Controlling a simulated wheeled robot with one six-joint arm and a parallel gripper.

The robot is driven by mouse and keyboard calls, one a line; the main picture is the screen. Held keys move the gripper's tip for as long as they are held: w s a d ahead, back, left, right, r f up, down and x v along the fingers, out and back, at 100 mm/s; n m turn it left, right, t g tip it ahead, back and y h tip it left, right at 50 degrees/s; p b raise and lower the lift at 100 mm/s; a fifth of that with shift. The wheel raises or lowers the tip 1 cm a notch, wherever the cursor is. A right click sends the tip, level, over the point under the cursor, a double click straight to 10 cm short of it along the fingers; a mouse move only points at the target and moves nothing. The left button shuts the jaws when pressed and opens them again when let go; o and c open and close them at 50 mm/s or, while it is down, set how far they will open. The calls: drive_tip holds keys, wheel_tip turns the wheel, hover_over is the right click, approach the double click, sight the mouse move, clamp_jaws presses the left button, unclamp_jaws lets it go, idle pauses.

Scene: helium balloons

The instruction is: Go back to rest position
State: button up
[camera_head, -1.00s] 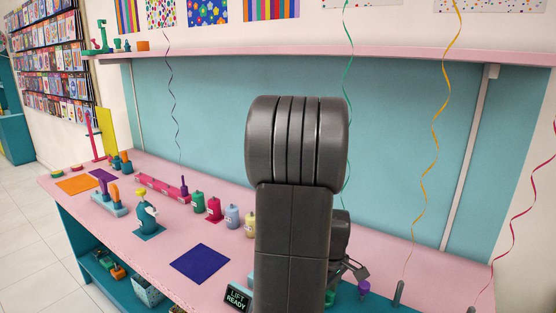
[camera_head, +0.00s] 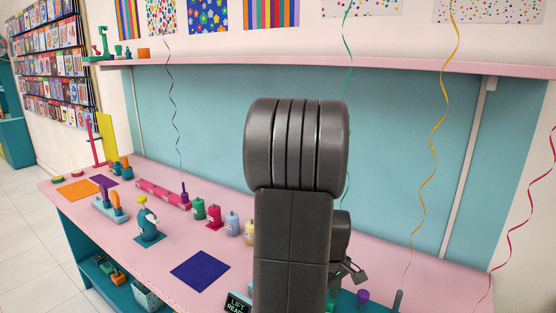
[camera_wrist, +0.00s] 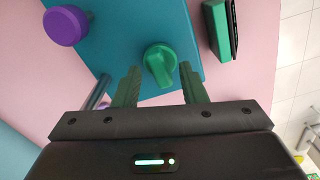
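My gripper (camera_wrist: 160,85) shows in the wrist view with its two dark fingers apart. A green knob (camera_wrist: 160,64) on a teal panel (camera_wrist: 115,35) appears between and just beyond the fingertips; nothing is visibly held. In the head view my dark grey arm stands upright in front of the bench, and the gripper (camera_head: 352,274) shows small and partly hidden to the right of it. A purple knob (camera_wrist: 66,25) is at the upper left of the wrist view; it also shows in the head view (camera_head: 362,296).
The pink bench (camera_head: 140,255) carries a dark blue mat (camera_head: 200,270), a teal device (camera_head: 148,222) and coloured bottles (camera_head: 214,215). A pink shelf (camera_head: 330,66) runs above. Ribbons, including a yellow one (camera_head: 436,120), hang at the right. A sign (camera_head: 237,303) stands near the arm.

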wheel_tip(320, 180, down, 3)
drive_tip(key=shift+b, duration=0.8)
drive_tip(key=shift+r+m, duration=0.15)
drive_tip(key=shift+m, duration=0.15)
drive_tip(key=m, duration=0.4)
drive_tip(key=shift+m, duration=0.4)
drive_tip(key=shift+r, duration=0.15)
